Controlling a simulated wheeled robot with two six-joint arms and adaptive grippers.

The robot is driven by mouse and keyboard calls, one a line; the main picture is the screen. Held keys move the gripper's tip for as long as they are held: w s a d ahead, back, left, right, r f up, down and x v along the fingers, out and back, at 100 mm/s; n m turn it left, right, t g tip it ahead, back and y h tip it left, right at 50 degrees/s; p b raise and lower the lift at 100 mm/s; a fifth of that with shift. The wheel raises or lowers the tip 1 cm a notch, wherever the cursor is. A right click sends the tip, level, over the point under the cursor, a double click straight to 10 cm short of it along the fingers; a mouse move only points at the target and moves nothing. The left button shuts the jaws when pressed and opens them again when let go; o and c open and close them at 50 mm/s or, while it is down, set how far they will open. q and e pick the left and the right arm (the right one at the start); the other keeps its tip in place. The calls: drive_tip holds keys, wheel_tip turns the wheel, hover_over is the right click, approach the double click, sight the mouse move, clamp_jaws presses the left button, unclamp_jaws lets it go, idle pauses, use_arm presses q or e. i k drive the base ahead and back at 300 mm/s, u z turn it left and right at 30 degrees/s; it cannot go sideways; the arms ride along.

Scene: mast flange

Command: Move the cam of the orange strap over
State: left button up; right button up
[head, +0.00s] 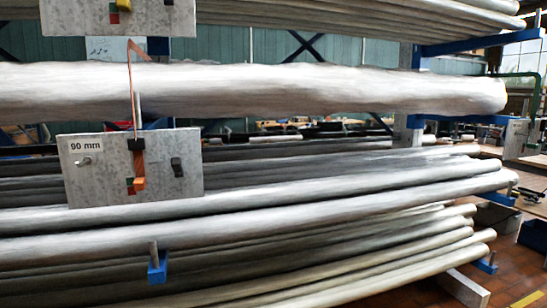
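The orange strap (133,98) runs down in front of a thick grey pole to a dark buckle on a grey plate (87,180) labelled "90 mm". A bent part of the strap shows at the pole's top edge. Neither of my grippers is in view.
The thick grey pole (280,88) crosses the view above the plate. A dark fitting (176,164) and a small knob (84,161) stick out of the plate. Another plate (75,18) with a yellow cam (123,5) is above. Several long poles lie below, with blue rack supports.

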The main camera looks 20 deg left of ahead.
sight(176, 162)
drive_tip(key=z, duration=0.45)
drive_tip(key=i, duration=1.05)
drive_tip(key=u, duration=1.2)
